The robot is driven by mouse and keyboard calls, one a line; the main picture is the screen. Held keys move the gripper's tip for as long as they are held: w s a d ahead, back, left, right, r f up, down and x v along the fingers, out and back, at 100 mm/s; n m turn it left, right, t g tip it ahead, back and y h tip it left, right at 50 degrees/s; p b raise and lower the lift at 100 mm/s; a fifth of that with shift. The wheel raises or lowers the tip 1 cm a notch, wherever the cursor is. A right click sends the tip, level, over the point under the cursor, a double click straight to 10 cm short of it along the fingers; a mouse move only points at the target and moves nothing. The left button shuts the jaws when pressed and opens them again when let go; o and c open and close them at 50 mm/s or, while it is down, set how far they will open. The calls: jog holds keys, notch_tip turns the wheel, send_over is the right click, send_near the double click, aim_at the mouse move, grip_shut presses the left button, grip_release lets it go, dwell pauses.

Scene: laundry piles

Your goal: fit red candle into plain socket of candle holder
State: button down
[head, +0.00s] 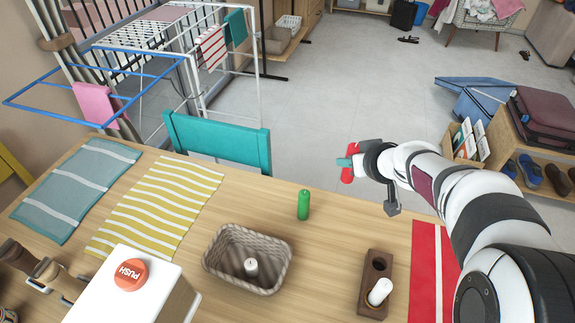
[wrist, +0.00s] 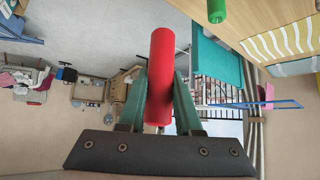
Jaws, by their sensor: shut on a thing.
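My gripper (head: 345,163) is shut on the red candle (head: 347,176) and holds it in the air past the table's far edge. In the wrist view the red candle (wrist: 161,62) stands between the two green fingers (wrist: 161,80), with a long part sticking out beyond the tips. The candle holder (head: 365,301) is a dark brown block on the table, below the gripper in the head view. A white candle (head: 380,291) is in its nearer socket. Its farther socket (head: 379,263) looks dark and empty. Socket markings are too small to tell.
A green candle (head: 303,205) stands on the table; it also shows in the wrist view (wrist: 216,10). A wicker basket (head: 222,275) holds a white candle (head: 251,268). A white box with a red push button (head: 130,274) stands at left. A red striped cloth (head: 424,270) lies right of the holder.

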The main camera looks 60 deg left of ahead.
jog(key=w+d+r+m+t, duration=0.2)
jog(key=w+d+r, duration=0.2)
jog(key=w+d, duration=0.45)
jog(key=w+d+r+m+t+h, duration=0.1)
jog(key=d+r+m, duration=0.15)
jog(key=d, duration=1.35)
jog(key=w+d+r+m+t+h, duration=0.1)
jog(key=d+r+m+t+h, duration=0.15)
jog(key=d, duration=1.25)
jog(key=s+a+f+n+g, duration=0.3)
jog(key=a+f+n+g, duration=0.1)
jog(key=a, duration=0.3)
jog(key=s+a+f+n+g+y, duration=0.1)
jog(key=s+a+f+n+g, duration=0.3)
jog(key=a+f+n, duration=0.2)
jog(key=s+a+f+n+g+y, duration=0.1)
jog(key=s+a+f+n+g, duration=0.2)
jog(key=a, duration=0.6)
jog(key=f+n+g, duration=0.1)
jog(key=f+n, duration=0.1)
jog(key=shift+s+a+n, duration=0.2)
jog(key=shift+a+n, duration=0.2)
jog(key=shift+f, duration=2.85)
jog(key=shift+f, duration=1.7)
